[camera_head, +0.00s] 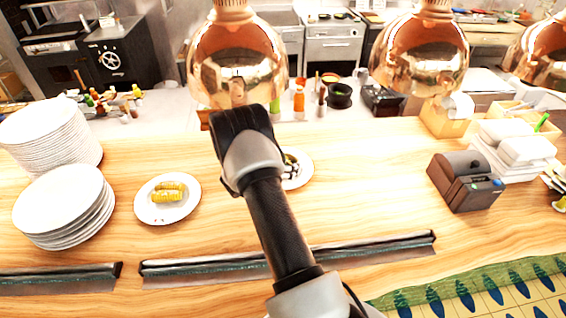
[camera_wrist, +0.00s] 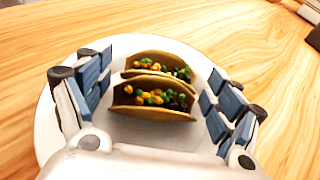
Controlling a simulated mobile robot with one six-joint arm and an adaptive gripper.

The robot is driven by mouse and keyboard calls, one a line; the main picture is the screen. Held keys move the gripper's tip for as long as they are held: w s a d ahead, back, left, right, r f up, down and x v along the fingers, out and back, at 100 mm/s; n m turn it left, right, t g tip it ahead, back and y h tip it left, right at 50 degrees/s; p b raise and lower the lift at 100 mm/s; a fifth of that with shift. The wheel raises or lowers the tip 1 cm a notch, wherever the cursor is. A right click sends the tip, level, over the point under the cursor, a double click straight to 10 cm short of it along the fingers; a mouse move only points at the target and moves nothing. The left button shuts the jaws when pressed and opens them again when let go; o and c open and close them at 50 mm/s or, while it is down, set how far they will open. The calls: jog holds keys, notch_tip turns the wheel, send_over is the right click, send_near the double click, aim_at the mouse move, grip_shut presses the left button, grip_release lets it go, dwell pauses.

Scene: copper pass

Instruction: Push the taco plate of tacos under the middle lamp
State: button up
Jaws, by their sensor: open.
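The taco plate (camera_head: 304,172) is a round white plate on the wooden counter, partly hidden behind my arm in the head view. In the wrist view the plate (camera_wrist: 135,131) carries two tacos (camera_wrist: 154,98) side by side with a green, yellow and dark filling. My gripper (camera_wrist: 156,88) is open over the plate, one finger on each side of the tacos. I cannot tell whether the fingers touch the plate. Of the three copper lamps in the head view, the middle lamp (camera_head: 420,55) hangs to the right of the plate.
The left lamp (camera_head: 237,62) hangs above my wrist, and the right lamp (camera_head: 545,58) is cut by the frame edge. A plate of yellow food (camera_head: 168,209) and plate stacks (camera_head: 63,198) stand left. A receipt printer (camera_head: 466,181) stands right. The counter between the taco plate and printer is clear.

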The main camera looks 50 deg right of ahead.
jog(key=shift+c, duration=0.5)
jog(key=c, duration=1.3)
jog(key=shift+a, duration=0.1)
